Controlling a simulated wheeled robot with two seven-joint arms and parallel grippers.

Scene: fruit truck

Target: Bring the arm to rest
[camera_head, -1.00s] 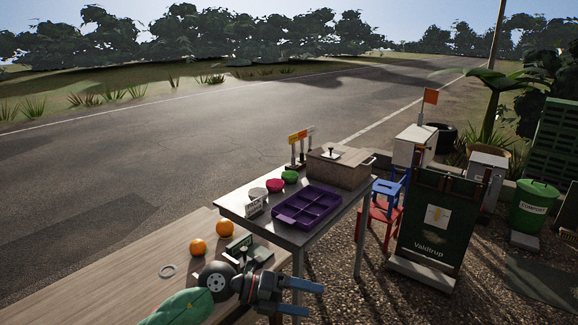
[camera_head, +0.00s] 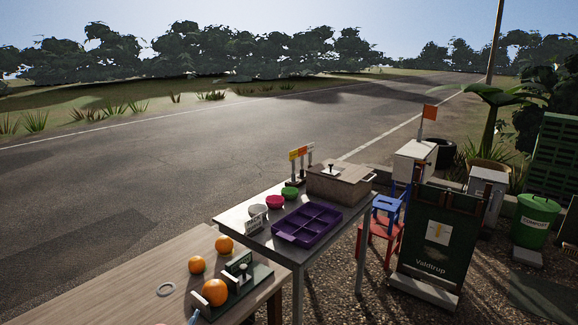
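Neither of my grippers can be made out in the head view. A small bluish sliver shows at the bottom edge, left of the nearest orange; I cannot tell what it is. An orange (camera_head: 215,292) sits at the near end of a dark green stand (camera_head: 250,280) on the wooden table (camera_head: 120,290). Two more oranges lie on that table: one (camera_head: 196,265) to the left and one (camera_head: 224,244) farther back. A pale ring (camera_head: 166,289) lies flat on the wood.
A metal table (camera_head: 240,219) adjoins behind, with a purple divided tray (camera_head: 283,236), small bowls (camera_head: 275,202) and a wooden box (camera_head: 335,187). A blue stool (camera_head: 388,207), a red stool (camera_head: 372,236) and a dark sign board (camera_head: 437,235) stand to the right.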

